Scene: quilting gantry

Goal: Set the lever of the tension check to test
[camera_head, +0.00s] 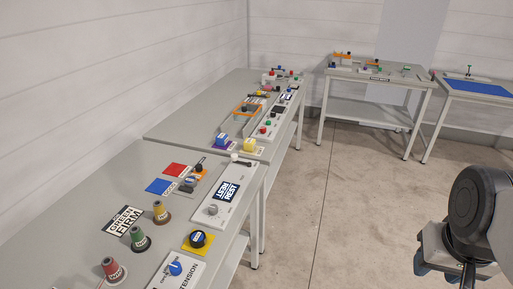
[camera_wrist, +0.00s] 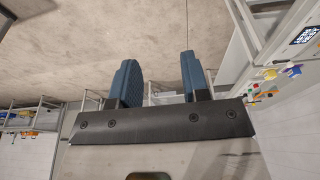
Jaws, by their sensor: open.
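A white panel (camera_head: 222,222) on the near bench carries a dark sign (camera_head: 228,191) reading TEST and REST. At its far end is a dark lever (camera_head: 244,162) with a pale round knob pointing left. A round grey dial sits at its near end. Another white panel (camera_head: 183,284), marked TENSION, lies closer with a blue knob (camera_head: 175,268). My gripper (camera_head: 444,272) is at the lower right over the floor, well apart from the bench. In the wrist view my gripper (camera_wrist: 158,78) is open and empty. The sign shows small there (camera_wrist: 305,36); the lever cannot be made out.
The near bench (camera_head: 75,190) also holds red, green and yellow cones, red and blue squares, and a black knob on a yellow plate (camera_head: 198,240). A second bench with several fixtures adjoins behind it. Other tables stand at the back. The floor (camera_head: 345,215) between is clear.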

